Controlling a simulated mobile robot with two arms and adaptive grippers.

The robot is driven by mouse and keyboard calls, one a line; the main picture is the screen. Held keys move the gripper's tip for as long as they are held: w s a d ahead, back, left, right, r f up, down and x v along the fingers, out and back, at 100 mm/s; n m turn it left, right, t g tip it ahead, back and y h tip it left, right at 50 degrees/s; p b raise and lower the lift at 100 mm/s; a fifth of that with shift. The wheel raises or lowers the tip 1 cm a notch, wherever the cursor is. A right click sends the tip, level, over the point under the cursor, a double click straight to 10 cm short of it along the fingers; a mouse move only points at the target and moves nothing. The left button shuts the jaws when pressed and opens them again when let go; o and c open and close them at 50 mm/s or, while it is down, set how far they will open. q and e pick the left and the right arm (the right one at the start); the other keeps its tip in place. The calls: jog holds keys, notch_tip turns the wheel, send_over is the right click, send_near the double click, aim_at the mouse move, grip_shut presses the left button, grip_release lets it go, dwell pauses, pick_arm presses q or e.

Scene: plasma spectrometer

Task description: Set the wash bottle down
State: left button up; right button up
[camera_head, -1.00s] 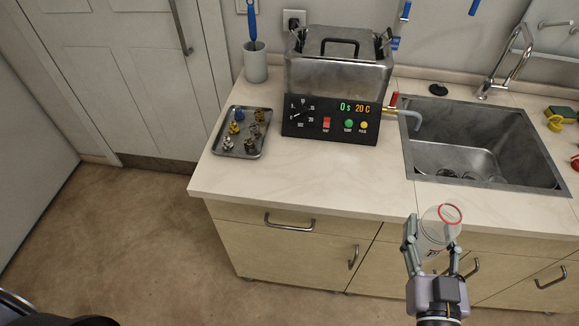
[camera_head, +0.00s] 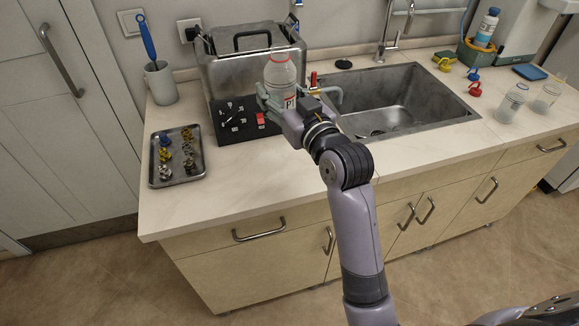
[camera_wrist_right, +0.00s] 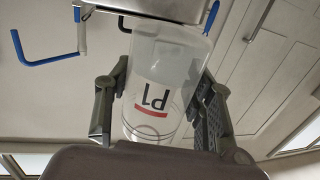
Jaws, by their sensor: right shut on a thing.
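The wash bottle (camera_head: 281,74) is translucent with a label reading P1. It is roughly upright in the head view, in front of the steel bath. My right gripper (camera_head: 285,90) is shut around its body. The wrist view shows the bottle (camera_wrist_right: 163,70) between the two fingers of my right gripper (camera_wrist_right: 165,78), with its label upside down in that picture. The bottle's base is hidden by the gripper in the head view, and I see no contact with the counter. My left gripper is not in view.
The steel bath (camera_head: 228,75) with its black control panel stands behind the bottle. A metal tray (camera_head: 160,180) of small parts lies left, near a cup (camera_head: 161,84) with a brush. The sink (camera_head: 415,90) is right, with clear bottles (camera_head: 511,102) beyond. The front counter (camera_head: 240,185) is clear.

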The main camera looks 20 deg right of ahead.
notch_tip(320, 180, down, 20)
jog(key=shift+r+b, duration=0.2)
jog(key=shift+b, duration=0.4)
jog(key=shift+f, duration=0.1)
jog(key=o, duration=1.3)
jog(key=shift+c, duration=0.2)
